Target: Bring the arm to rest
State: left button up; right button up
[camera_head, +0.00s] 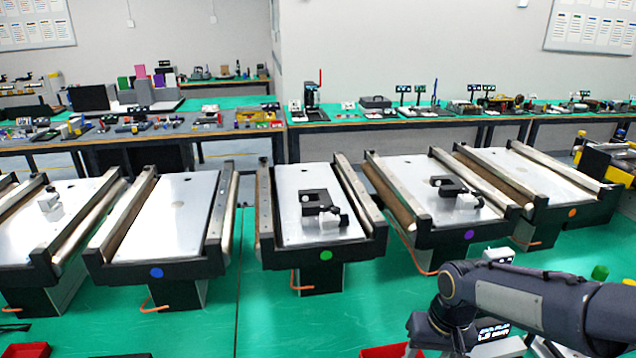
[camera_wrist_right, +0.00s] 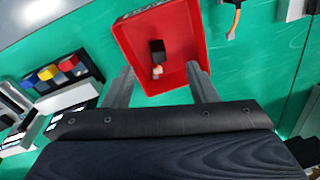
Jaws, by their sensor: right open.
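My right arm (camera_head: 530,300) comes in from the lower right in the head view, and its wrist end is bent low near the front edge. In the right wrist view my right gripper (camera_wrist_right: 160,84) is open, its two grey fingers apart with nothing between the tips. A red bin (camera_wrist_right: 187,42) lies beyond and below the fingers. Inside it is a small black part (camera_wrist_right: 157,47) with a pale piece at its end. A red bin edge (camera_head: 390,351) also shows beside my arm in the head view. My left gripper is out of view.
Several mini conveyors stand in a row, marked with blue (camera_head: 156,272), green (camera_head: 326,255), purple (camera_head: 469,234) and orange (camera_head: 572,213) dots. Black-and-white parts lie on the green-dot (camera_head: 321,209) and purple-dot (camera_head: 456,193) conveyors. A tray of coloured blocks (camera_wrist_right: 58,75) is left in the wrist view.

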jog(key=s+r+t+y, duration=0.1)
jog(key=s+r+t, duration=0.1)
jog(key=s, duration=0.6)
jog(key=s+a+r+t+y, duration=0.1)
jog(key=s+r+t, duration=0.2)
jog(key=s, duration=0.6)
jog(key=shift+s+a+r+y, duration=0.3)
jog(key=shift+r+y, duration=0.1)
jog(key=shift+r, duration=0.45)
dwell(0.5)
